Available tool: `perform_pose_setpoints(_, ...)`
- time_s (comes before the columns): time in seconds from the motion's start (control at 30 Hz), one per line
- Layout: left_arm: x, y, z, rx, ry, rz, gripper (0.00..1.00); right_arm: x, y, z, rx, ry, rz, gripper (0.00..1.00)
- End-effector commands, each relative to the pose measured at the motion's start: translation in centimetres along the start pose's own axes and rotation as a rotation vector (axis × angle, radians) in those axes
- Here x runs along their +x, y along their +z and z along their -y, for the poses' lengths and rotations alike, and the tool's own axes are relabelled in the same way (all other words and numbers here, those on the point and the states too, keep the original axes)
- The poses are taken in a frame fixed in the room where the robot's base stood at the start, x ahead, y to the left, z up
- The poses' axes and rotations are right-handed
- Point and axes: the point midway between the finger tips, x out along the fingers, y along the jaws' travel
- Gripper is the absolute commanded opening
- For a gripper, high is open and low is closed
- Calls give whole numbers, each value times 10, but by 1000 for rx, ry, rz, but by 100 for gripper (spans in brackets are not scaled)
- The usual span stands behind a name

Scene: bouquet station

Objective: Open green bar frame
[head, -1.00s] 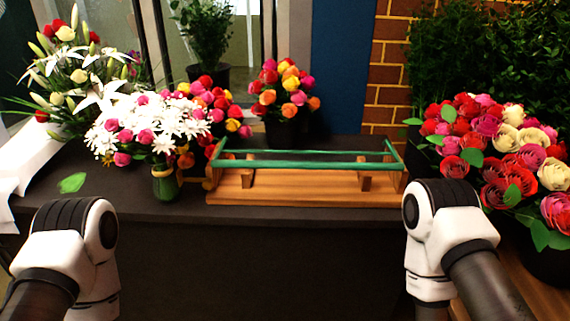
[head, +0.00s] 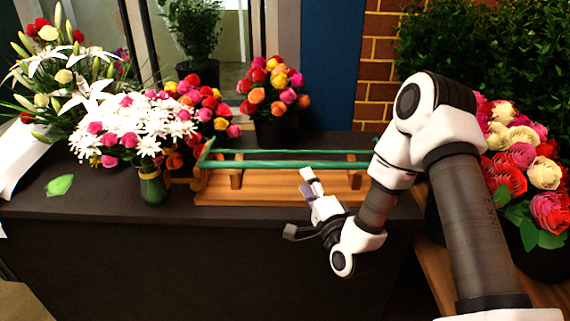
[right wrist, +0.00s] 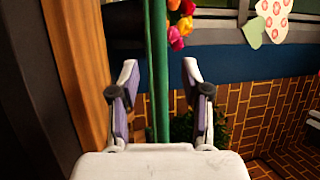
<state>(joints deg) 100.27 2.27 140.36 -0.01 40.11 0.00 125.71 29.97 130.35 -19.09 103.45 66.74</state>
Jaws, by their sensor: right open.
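The green bar frame (head: 255,165) has two long green bars, one behind the other, above a wooden base (head: 240,191) on the dark counter. Short wooden supports stand under the bars. My right gripper (head: 298,203) is open in front of the base, right of its middle, near the front edge of the counter. In the right wrist view, a green bar (right wrist: 158,85) runs between the two spread fingers of my right gripper (right wrist: 160,72), apart from both. I cannot tell the depth between them. My forearm covers the right end of the frame. My left gripper is not in view.
A vase of white and pink flowers (head: 150,185) stands close to the frame's left end. Rose bunches in pots (head: 275,130) stand behind it. More roses (head: 525,160) fill the right side. The counter front (head: 150,255) is clear.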

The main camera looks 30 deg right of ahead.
Motion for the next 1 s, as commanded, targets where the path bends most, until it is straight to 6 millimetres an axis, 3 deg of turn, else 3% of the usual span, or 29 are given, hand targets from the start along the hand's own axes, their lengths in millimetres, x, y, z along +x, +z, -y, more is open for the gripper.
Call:
perform_pose_setpoints(0.4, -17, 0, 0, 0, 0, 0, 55, 68, 1, 1, -4, 1, 3, 47)
perform_pose_setpoints(0.67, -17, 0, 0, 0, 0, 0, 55, 73, 1, -1, -2, 3, 3, 47)
perform_pose_setpoints(0.7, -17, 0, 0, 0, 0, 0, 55, 73, 1, -1, -2, 3, 3, 44)
perform_pose_setpoints(0.83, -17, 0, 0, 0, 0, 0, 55, 73, 1, -1, -3, 3, 3, 0)
perform_pose_setpoints(1.0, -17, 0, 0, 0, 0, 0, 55, 73, 1, -1, -3, 3, 3, 0)
